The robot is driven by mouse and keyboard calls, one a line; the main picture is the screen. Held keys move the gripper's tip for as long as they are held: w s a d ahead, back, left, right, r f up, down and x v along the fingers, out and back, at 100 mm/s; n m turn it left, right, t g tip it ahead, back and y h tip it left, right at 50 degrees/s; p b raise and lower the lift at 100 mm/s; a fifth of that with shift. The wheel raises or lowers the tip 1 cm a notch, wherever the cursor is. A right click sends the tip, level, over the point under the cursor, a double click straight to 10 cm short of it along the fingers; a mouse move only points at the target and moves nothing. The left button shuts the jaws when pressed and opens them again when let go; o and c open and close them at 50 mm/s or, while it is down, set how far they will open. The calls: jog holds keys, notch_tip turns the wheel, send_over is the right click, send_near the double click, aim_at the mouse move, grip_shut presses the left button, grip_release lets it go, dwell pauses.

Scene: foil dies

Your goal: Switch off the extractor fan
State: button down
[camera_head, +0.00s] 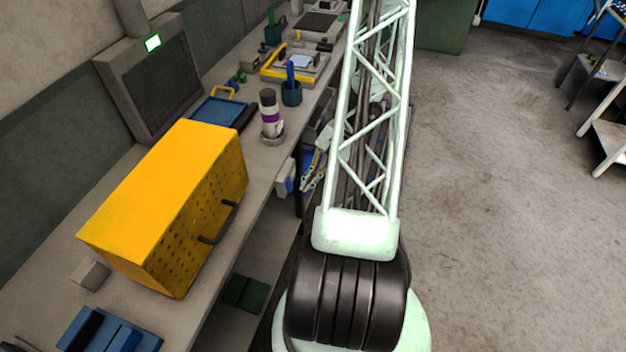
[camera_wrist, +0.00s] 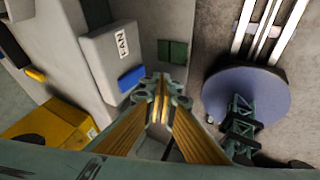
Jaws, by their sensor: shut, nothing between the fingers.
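A light box labelled FAN (camera_wrist: 112,55) with a blue rocker switch (camera_wrist: 132,78) fills the upper left of the wrist view. In the head view, a small white and blue box (camera_head: 286,178) on the bench front appears to be the same box. My gripper (camera_wrist: 160,84) is shut and empty, its tips just right of the blue rocker in the wrist view; I cannot tell if they touch it. In the head view, my gripper (camera_head: 308,184) is beside the box, partly behind my arm. A grey hood with a dark grille (camera_head: 155,88) stands on the bench, with a lit green indicator (camera_head: 153,42).
The floor (camera_head: 480,200) to the right is mostly clear, with metal steps (camera_head: 610,130) at the edge.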

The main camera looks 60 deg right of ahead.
aim_at(289, 185)
jog(key=shift+w+a+f, duration=0.1)
jog(key=shift+w+f, duration=0.05)
jog(key=shift+w, duration=0.65)
jog(key=shift+w+a+f, duration=0.1)
jog(key=shift+w, duration=0.65)
jog(key=shift+f+b, duration=0.15)
jog(key=shift+b, duration=0.3)
